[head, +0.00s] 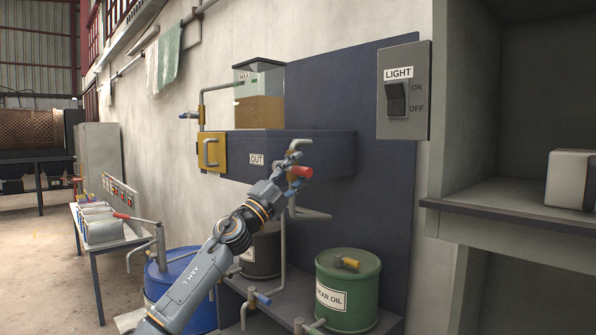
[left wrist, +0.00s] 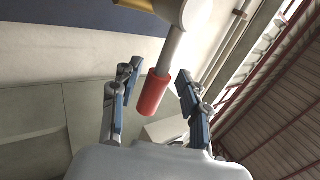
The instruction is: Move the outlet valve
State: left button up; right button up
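The outlet valve shows as a red handle (head: 300,172) on a grey metal lever, below and right of the OUT label (head: 257,159). In the left wrist view the red grip (left wrist: 153,94) sits on a grey rod running up to a pale rounded body (left wrist: 184,14). My left gripper (head: 292,160) is at the handle. In the left wrist view its two blue-grey fingers (left wrist: 159,74) are open, one on either side of the red grip, with gaps visible. The valve's body is partly hidden behind the gripper in the head view. My right gripper is not in view.
A dark tank housing (head: 325,150) carries a clear container (head: 259,112) of brown liquid. Below stand a green gear oil drum (head: 350,292), a blue drum (head: 184,275) and pipes with blue-handled taps (head: 262,299). A light switch (head: 397,100) is at the right.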

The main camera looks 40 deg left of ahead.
pick_arm(q)
jog(key=shift+w, duration=0.1)
jog(key=shift+f, duration=0.2)
jog(key=shift+s+f, duration=0.2)
jog(key=shift+s, duration=0.1)
jog(key=v, duration=1.1)
jog(key=shift+s+r, duration=0.15)
jog(key=shift+s, duration=0.05)
